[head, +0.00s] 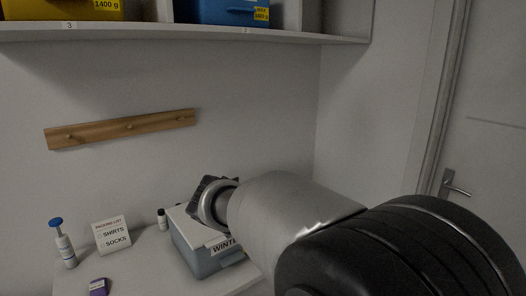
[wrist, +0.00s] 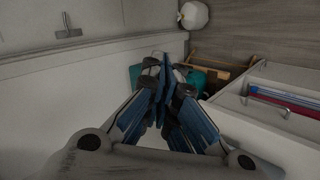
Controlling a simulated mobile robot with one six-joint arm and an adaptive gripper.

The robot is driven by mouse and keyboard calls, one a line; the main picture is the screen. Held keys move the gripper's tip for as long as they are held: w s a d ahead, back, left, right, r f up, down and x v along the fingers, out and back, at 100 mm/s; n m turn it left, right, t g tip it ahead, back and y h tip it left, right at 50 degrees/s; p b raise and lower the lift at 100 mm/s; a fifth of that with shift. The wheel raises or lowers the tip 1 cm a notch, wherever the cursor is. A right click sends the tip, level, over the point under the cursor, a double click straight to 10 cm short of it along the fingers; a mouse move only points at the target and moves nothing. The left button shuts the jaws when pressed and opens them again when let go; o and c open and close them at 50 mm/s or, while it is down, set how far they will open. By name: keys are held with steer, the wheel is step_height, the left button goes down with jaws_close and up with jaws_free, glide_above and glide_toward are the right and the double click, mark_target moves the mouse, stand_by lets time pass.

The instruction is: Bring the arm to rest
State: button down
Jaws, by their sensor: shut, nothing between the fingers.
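My arm reaches in from the lower right in the head view, above the right part of the table. My gripper shows in the wrist view (wrist: 165,78), its blue-padded fingers drawn together at the tips with nothing held. In the head view only a dark part of the wrist end shows, and the fingertips are hidden. A grey-blue box with a white lid and a "WINT..." label (head: 222,246) stands on the table behind and below the wrist, partly covered by it. I cannot tell the gap between them.
A shelf (head: 180,34) with yellow and blue bins hangs above. A door (head: 490,130) is at right.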

steer(key=s+d+r+m+g+y, duration=0.15)
steer(key=s+d, duration=0.25)
steer(key=s, duration=0.4)
steer(key=s+d+y, duration=0.3)
steer(key=s, duration=0.4)
steer(key=s+f+m+t+y, duration=0.1)
steer(key=s+f+y, duration=0.3)
steer(key=s, duration=0.8)
steer(key=shift+a+m+t, duration=0.35)
steer(key=shift+a+t, duration=0.1)
steer(key=shift+t, duration=0.2)
steer(key=shift+w+r, duration=0.1)
